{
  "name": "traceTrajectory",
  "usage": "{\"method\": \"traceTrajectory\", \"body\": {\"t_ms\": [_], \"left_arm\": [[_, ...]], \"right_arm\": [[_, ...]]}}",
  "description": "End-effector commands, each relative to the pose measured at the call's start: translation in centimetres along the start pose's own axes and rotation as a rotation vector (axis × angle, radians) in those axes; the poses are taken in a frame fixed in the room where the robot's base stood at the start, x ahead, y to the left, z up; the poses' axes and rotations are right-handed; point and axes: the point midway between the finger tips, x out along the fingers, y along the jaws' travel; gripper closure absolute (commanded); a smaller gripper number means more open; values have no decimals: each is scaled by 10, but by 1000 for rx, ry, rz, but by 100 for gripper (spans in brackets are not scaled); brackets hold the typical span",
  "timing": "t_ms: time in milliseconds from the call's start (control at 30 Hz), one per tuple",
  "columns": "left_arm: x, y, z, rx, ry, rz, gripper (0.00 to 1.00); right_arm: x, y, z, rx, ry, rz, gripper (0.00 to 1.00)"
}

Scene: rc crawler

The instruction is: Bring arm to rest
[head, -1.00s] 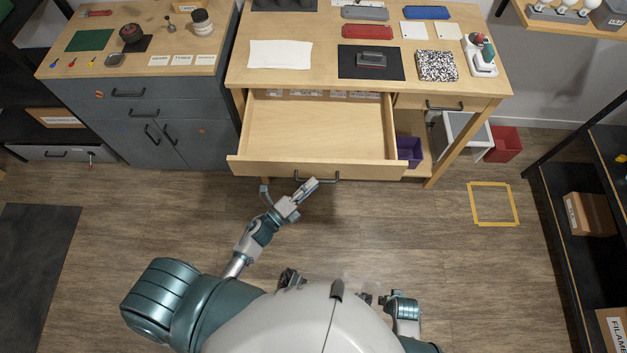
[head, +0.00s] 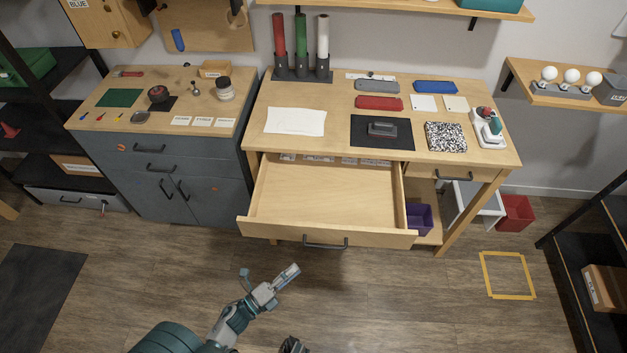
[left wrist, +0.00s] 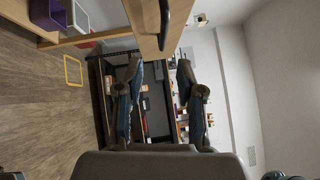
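My left gripper (head: 268,279) is open and empty, in front of the pulled-out wooden drawer (head: 325,231). It is apart from the drawer's dark handle (head: 325,245), to its lower left in the head view. In the left wrist view the two fingers of my left gripper (left wrist: 160,90) are spread with nothing between them. The drawer front and handle (left wrist: 164,25) show at the top of that view. The drawer looks empty apart from labelled pieces along its back. A dark part of mine shows at the bottom edge; I cannot tell whether it is the right gripper.
The workbench (head: 340,148) carries a black mat, a speckled notebook (head: 446,137) and several trays. A grey cabinet (head: 165,170) stands left of it. A purple bin (head: 419,218) and red bin (head: 515,213) are at right. The floor near the yellow tape square (head: 508,275) is clear.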

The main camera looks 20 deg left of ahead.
Motion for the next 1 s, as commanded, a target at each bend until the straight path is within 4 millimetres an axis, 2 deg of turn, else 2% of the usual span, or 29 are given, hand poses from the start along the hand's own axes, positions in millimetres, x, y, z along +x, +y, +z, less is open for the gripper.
{"method": "traceTrajectory", "body": {"t_ms": [167, 267, 367, 467, 500, 567, 600, 700, 833, 900, 1000], "left_arm": [[0, 1, 1, -4, -3, 3, 63], [0, 14, 8, -77, -56, 48, 63], [-5, 52, 23, -281, -203, 172, 63], [-28, 116, 30, -597, -436, 362, 63], [-42, 144, 25, -735, -544, 448, 63], [-69, 183, 12, -927, -706, 575, 63], [-87, 205, -2, -1040, -810, 655, 63], [-132, 242, -40, -1261, -1047, 835, 63], [-174, 262, -84, -1425, -1272, 1003, 63], [-187, 265, -98, -1467, -1346, 1057, 63], [-197, 267, -108, -1493, -1398, 1095, 63]], "right_arm": [[0, 0, 0, 0, 0, 0, 54], [-2, 0, -2, 0, 6, -1, 54], [12, -1, 7, -1, -8, -1, 54], [25, -1, 14, -3, -13, -2, 54], [31, -1, 18, -4, -15, -2, 54], [39, -2, 24, -5, -19, -2, 54], [44, -2, 28, -6, -21, -2, 54], [54, -2, 37, -7, -25, -3, 54], [63, -3, 46, -9, -30, -3, 54], [66, -3, 49, -10, -29, -3, 54], [68, -3, 52, -10, -31, -4, 54]]}}
